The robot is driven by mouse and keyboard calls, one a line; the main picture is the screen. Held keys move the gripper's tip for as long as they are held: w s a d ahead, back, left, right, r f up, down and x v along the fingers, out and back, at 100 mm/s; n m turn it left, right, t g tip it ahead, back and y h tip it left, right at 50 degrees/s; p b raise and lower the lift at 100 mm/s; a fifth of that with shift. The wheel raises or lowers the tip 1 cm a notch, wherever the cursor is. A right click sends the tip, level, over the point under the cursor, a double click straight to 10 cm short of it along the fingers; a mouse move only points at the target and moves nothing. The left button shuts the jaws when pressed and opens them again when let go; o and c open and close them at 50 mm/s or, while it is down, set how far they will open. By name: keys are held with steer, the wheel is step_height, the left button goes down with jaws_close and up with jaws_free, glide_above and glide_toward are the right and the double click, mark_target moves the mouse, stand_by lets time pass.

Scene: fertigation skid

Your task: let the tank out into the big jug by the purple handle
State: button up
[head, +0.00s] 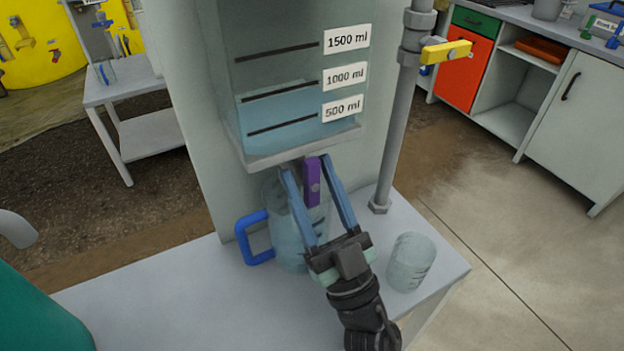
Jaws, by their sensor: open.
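The clear tank (295,75) stands above the bench, with labels for 500, 1000 and 1500 ml. Its bluish liquid reaches about the 1000 ml line. The purple handle (312,180) is upright just under the tank's front edge. The big clear jug (285,238) with a blue handle (252,240) stands on the bench below it, partly hidden by my fingers. My gripper (305,165) is open, with one blue finger on each side of the purple handle. I cannot tell whether either finger touches it. The outlet and any flow are hidden.
A small clear beaker (410,261) stands on the bench (180,300) right of my gripper. A grey pipe (397,130) with a yellow valve handle (446,52) rises behind it.

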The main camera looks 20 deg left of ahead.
steer(key=v, duration=0.5)
steer(key=shift+d+f, duration=0.2)
steer(key=shift+f, duration=0.1)
steer(key=s+d, duration=0.7)
steer(key=d, duration=0.2)
steer(key=shift+d+r+p, duration=0.2)
steer(key=shift+r+p, duration=0.1)
steer(key=shift+p, duration=0.05)
steer(key=shift+w, duration=0.1)
